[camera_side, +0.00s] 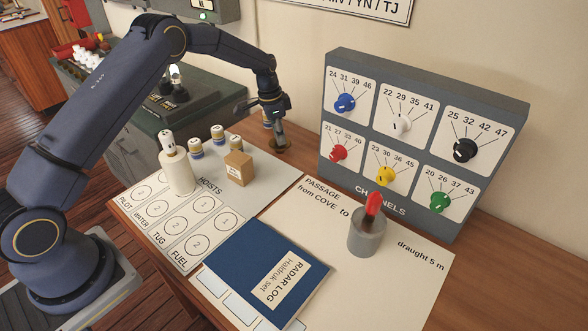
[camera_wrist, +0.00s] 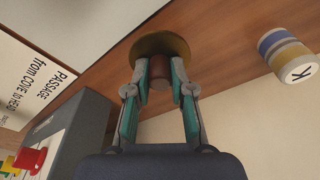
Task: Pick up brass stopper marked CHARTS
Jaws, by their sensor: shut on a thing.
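The brass stopper (camera_side: 281,148) is at the back of the wooden desk, beyond the HOISTS sheet. In the wrist view it is a wide brass disc (camera_wrist: 160,42) with a narrower brown knob. My gripper (camera_side: 278,131) points down over it. In the wrist view the two fingers of my gripper (camera_wrist: 159,76) are closed on the knob, one on each side. No CHARTS marking can be read. I cannot tell whether the disc touches the desk or is slightly clear of it.
Banded cylinders stand nearby, one marked K (camera_wrist: 300,73). A cardboard box (camera_side: 239,168) and white bottle (camera_side: 178,173) are on the HOISTS sheet. The grey CHANNELS panel (camera_side: 424,135) stands right. A grey pot (camera_side: 366,238) and blue RADAR LOG (camera_side: 240,262) lie forward.

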